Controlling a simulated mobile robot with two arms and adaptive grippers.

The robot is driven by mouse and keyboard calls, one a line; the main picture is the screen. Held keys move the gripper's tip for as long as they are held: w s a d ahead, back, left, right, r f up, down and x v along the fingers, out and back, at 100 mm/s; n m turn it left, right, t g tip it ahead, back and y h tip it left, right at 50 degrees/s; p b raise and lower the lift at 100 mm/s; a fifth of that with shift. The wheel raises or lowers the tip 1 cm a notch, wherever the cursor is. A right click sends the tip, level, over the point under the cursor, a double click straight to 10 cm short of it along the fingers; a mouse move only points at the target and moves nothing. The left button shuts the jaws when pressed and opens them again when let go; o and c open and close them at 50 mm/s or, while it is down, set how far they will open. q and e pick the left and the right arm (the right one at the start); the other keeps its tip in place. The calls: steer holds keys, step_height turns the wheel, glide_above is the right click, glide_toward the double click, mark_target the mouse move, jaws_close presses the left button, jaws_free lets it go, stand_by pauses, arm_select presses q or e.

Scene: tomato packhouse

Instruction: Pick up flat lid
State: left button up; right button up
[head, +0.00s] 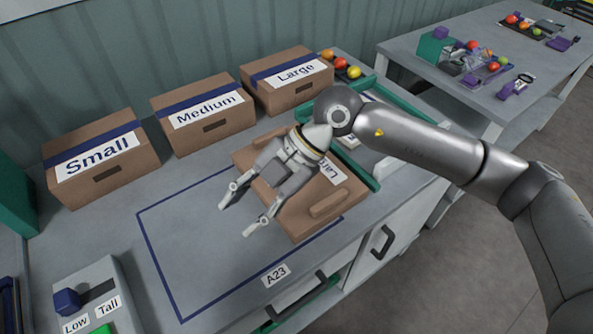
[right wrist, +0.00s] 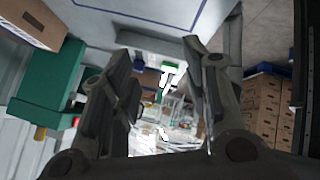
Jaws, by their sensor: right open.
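The flat lid (head: 292,215) is brown cardboard with a raised bar handle (head: 328,200) and a label that reads as "Large", partly covered by my wrist. In the head view it lies on the grey bench, overlapping the right end of a blue outlined rectangle. My right gripper (head: 238,214) is open and empty. In the picture it covers the lid's left part, its fingertips reaching past the lid's left edge. I cannot tell its height above the lid. In the right wrist view its fingers (right wrist: 160,65) are spread, and I cannot make out the lid. My left gripper is not in view.
Closed boxes marked Small (head: 98,180), Medium (head: 210,130) and Large (head: 295,90) stand along the wall. A Low/Tall switch box (head: 100,275) is front left. The outlined area's left part is clear.

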steer(key=w+d+f+m+t+h, duration=0.2)
steer(key=w+d+h, duration=0.35)
steer(key=d, duration=0.35)
steer(key=m+t+h+p, duration=0.1)
steer(key=m+h, duration=0.1)
steer(key=h, duration=0.1)
glide_above(330, 199)
steer(key=f, duration=0.4)
steer(key=shift+s+d, duration=0.15)
steer(key=shift+d, duration=0.05)
steer(key=f, duration=0.2)
steer(key=f+p, duration=0.2)
steer(key=f, duration=0.1)
steer(key=shift+w+a+f, duration=0.2)
steer(key=shift+a+f, duration=0.05)
steer(key=shift+f, duration=0.3)
jaws_close()
